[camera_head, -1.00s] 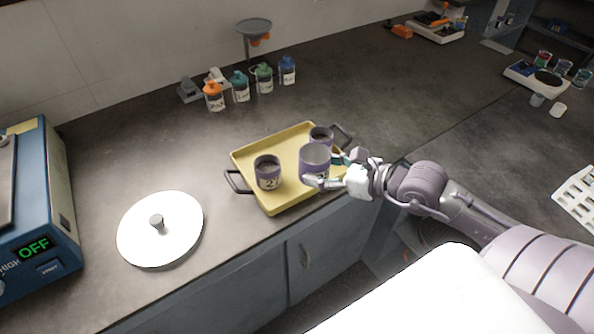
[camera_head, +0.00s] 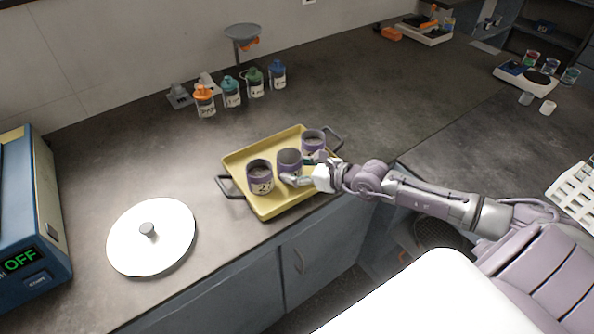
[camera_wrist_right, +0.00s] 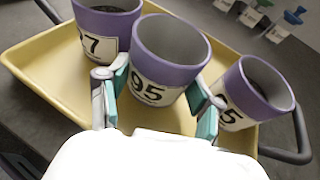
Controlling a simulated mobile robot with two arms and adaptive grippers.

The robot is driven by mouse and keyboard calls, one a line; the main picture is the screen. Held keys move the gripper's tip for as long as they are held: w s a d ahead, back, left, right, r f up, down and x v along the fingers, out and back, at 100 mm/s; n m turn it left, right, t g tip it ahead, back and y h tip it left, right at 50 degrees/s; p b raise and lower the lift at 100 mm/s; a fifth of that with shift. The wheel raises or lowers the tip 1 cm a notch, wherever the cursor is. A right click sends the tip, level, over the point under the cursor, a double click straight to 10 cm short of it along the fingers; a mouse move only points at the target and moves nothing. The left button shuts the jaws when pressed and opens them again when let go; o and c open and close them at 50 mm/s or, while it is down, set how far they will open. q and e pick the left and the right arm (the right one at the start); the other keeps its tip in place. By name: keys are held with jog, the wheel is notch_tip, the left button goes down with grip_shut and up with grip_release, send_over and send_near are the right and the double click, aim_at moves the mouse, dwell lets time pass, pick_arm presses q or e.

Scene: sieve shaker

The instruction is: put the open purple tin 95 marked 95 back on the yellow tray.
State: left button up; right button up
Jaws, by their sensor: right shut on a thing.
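The open purple tin 95 (camera_head: 289,160) is at the yellow tray (camera_head: 270,208), between two other purple tins. In the right wrist view the tin 95 (camera_wrist_right: 165,65) looks empty and upright, its label facing me. My right gripper (camera_head: 303,180) is shut on it, with a teal-padded finger on each side (camera_wrist_right: 160,100). The tin's base is hidden, so I cannot tell whether it touches the tray floor. The yellow tray also shows in the wrist view (camera_wrist_right: 50,62). My left gripper is not in view.
A filled purple tin (camera_head: 260,177) stands to the left on the tray, and another (camera_head: 313,142) to the right. A white round lid (camera_head: 150,240) lies left of the tray. Several capped bottles (camera_head: 231,92) stand behind. A blue machine reading OFF (camera_head: 30,215) is at far left.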

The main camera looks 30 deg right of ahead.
jog(key=shift+f, duration=0.25)
jog(key=o, duration=1.2)
jog(key=shift+r, duration=0.1)
jog(key=p+v, duration=0.2)
jog(key=v, duration=1)
